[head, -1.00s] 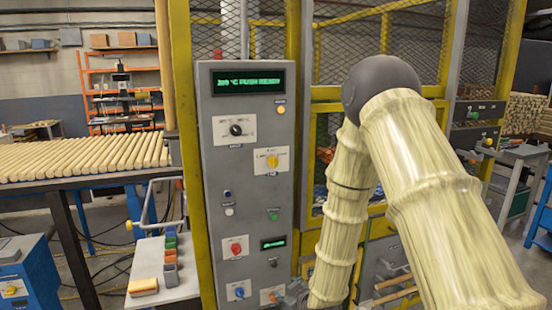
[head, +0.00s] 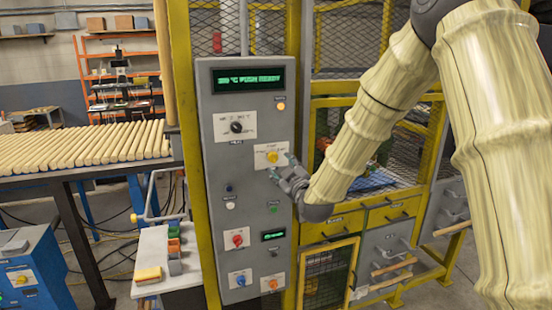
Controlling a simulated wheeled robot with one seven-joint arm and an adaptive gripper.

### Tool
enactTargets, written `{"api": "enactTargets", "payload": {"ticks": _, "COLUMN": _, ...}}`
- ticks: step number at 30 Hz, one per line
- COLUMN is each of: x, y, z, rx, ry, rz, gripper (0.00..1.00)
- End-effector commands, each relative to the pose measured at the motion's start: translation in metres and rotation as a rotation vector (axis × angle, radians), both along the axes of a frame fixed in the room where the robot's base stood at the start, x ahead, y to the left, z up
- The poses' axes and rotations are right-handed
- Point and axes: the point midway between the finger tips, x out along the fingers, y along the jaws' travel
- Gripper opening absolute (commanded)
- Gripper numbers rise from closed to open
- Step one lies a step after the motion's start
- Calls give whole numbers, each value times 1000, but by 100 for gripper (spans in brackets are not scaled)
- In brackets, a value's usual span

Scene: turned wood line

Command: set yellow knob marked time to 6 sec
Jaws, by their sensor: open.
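The yellow knob (head: 272,157) sits on a white plate on the grey control panel (head: 212,135), right of the black knob (head: 237,127) and a little lower. The lettering on its plate is too small to read. My gripper (head: 279,174) is open and empty, just below and right of the yellow knob, with its fingers toward the panel. I cannot tell whether a fingertip touches the plate. The knob itself shows clear of the fingers. The green display (head: 248,79) at the top of the panel is lit.
Below are a red knob (head: 237,239), a blue knob (head: 240,280), an orange knob (head: 272,284) and a green button (head: 273,210). A yellow-framed mesh cage stands behind and right. Wooden rods lie on a rack (head: 40,178) at left. A small shelf (head: 150,243) juts out at lower left.

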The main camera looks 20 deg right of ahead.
Motion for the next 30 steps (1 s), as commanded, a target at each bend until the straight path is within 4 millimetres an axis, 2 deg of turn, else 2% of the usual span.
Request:
{"api": "enactTargets", "payload": {"ticks": 9, "x": 46, "y": 2, "z": 2, "rx": 2, "ry": 1, "rz": 1, "gripper": 53}}
{"api": "enactTargets", "payload": {"ticks": 15, "x": 65, "y": 3, "z": 1, "rx": 1, "ry": 1, "rz": 1, "gripper": 53}}
{"api": "enactTargets", "payload": {"ticks": 21, "x": 73, "y": 3, "z": 0, "rx": 1, "ry": 1, "rz": 1, "gripper": 53}}
{"api": "enactTargets", "payload": {"ticks": 29, "x": 74, "y": 3, "z": 0, "rx": 1, "ry": 1, "rz": 1, "gripper": 53}}
{"api": "enactTargets", "payload": {"ticks": 30, "x": 74, "y": 3, "z": 0, "rx": 1, "ry": 1, "rz": 1, "gripper": 45}}
